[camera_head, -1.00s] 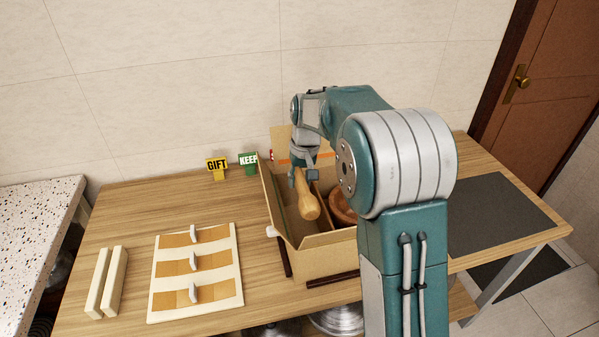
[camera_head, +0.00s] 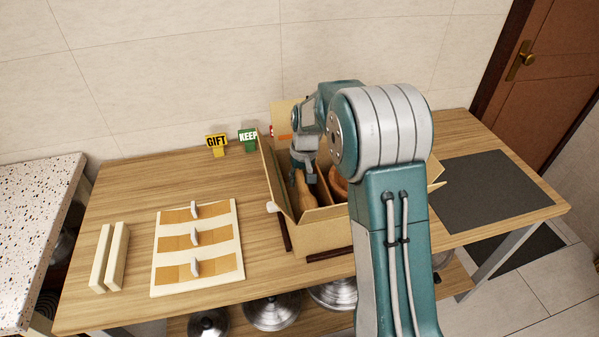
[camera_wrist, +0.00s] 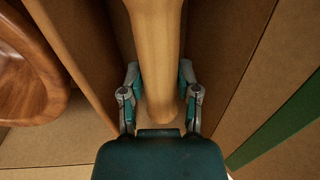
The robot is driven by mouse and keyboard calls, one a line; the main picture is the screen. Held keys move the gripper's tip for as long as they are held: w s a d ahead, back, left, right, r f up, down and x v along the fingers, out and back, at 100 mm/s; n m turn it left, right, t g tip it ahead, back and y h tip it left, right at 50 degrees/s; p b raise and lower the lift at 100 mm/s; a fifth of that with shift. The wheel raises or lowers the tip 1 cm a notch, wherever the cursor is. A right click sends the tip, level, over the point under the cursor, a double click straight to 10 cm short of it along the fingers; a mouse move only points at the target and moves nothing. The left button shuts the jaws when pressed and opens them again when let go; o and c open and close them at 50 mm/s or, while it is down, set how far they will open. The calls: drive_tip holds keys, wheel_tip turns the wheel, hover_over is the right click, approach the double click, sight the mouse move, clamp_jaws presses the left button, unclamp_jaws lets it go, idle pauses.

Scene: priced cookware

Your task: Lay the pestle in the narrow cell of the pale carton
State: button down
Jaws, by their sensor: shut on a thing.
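The pale carton (camera_head: 322,239) stands open on the wooden table, with its flaps up. The wooden pestle (camera_head: 304,192) is inside its left, narrow cell, lying lengthwise between the cell walls. In the wrist view the pestle (camera_wrist: 155,55) runs between cardboard walls on both sides. My gripper (camera_wrist: 161,75) is shut on the pestle near its end, one finger on each side. My gripper (camera_head: 303,172) is low inside the carton in the head view. Whether the pestle touches the cell floor cannot be told.
A brown wooden bowl-like piece (camera_wrist: 30,70) fills the cell beside the divider. GIFT (camera_head: 217,144) and KEEP (camera_head: 248,140) signs stand behind the carton. A pale board (camera_head: 197,247) and two pale bars (camera_head: 109,257) lie left. A dark mat (camera_head: 490,195) lies right.

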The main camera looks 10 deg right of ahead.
drive_tip(key=shift+f, duration=2.15)
drive_tip(key=shift+c, duration=1.3)
unclamp_jaws()
wheel_tip(320, 180, up, 20)
drive_tip(key=shift+f, duration=0.25)
